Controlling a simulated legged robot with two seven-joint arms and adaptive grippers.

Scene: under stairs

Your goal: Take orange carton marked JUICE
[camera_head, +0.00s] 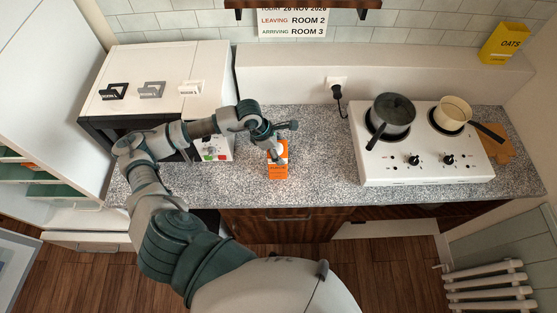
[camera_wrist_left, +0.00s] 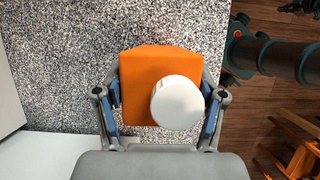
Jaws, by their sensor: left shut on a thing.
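The orange carton (camera_head: 278,172) is on the speckled grey worktop (camera_head: 318,150), near its front edge. Its marking is too small to read in the head view. My left gripper (camera_head: 277,148) is at its upper part, reaching in from above. In the left wrist view the carton's orange top (camera_wrist_left: 138,88) with a white round cap (camera_wrist_left: 177,102) sits between the two fingers of my left gripper (camera_wrist_left: 162,105). The fingers are shut on its sides. I cannot tell whether its base touches the worktop. My right gripper is not in view.
A white hob (camera_head: 420,172) with a dark pot (camera_head: 392,112) and a cream pan (camera_head: 453,113) stands to the right. A white cabinet (camera_head: 200,60) with several handles stands at the left. A yellow OATS box (camera_head: 504,44) is on the back ledge. Worktop between carton and hob is clear.

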